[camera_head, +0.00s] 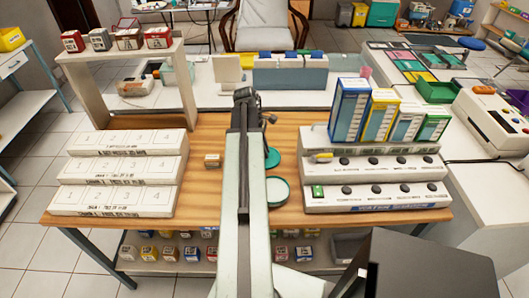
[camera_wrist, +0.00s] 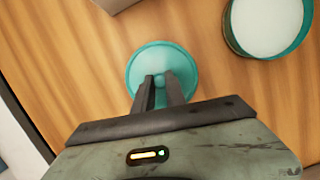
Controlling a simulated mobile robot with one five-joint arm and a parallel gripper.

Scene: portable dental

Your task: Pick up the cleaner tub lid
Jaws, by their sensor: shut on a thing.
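The cleaner tub lid (camera_wrist: 162,60) is a round teal disc with a small knob in its middle. In the wrist view my gripper (camera_wrist: 161,83) has its two dark fingers closed about the knob. In the head view the lid (camera_head: 273,158) shows only in part at the right side of my arm, which hides the rest of it and the fingers. I cannot tell whether the lid touches the table or is just above it. The open tub (camera_head: 278,190), teal with a white inside, stands nearer the front; it also shows in the wrist view (camera_wrist: 268,26).
A small box (camera_head: 212,160) sits left of my arm on the wooden table (camera_head: 225,200). White stepped racks stand at the left (camera_head: 120,170) and right (camera_head: 375,185), the right one with upright coloured boxes (camera_head: 350,112).

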